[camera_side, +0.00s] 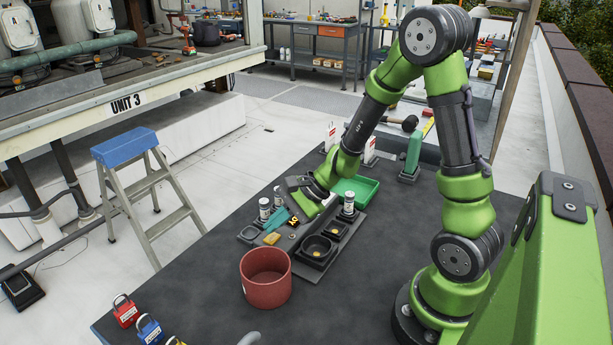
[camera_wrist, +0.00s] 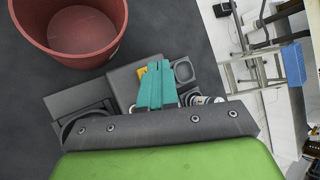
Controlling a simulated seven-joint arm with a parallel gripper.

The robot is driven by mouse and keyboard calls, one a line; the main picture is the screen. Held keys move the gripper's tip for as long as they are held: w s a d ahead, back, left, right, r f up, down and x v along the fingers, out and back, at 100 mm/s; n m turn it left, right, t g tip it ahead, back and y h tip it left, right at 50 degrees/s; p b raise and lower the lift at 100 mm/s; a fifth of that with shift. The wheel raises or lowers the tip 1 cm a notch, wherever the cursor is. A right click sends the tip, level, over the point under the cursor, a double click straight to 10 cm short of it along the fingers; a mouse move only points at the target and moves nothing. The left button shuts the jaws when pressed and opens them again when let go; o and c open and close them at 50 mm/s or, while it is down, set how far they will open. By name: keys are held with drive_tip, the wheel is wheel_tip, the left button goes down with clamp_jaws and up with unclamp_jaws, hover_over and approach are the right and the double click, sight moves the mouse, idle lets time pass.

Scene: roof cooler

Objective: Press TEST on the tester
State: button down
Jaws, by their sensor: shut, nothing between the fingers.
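My gripper (camera_side: 270,226) has teal fingers, which are shut together and empty. A green upright device (camera_side: 412,152) stands on a dark base at the back right, apart from my gripper. No TEST lettering is readable, so I cannot tell which item is the tester.
A red bin (camera_side: 265,280) stands in front of the board. A green tray (camera_side: 356,190) lies behind. Padlocks (camera_side: 149,329) sit at the front left edge.

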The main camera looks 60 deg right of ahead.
sight(277, 237)
drive_tip(key=shift+f, duration=0.15)
drive_tip(key=shift+f, duration=0.3)
drive_tip(key=shift+f, duration=0.35)
idle(0.7)
drive_tip(key=shift+r, duration=0.8)
drive_tip(key=shift+r, duration=2.5)
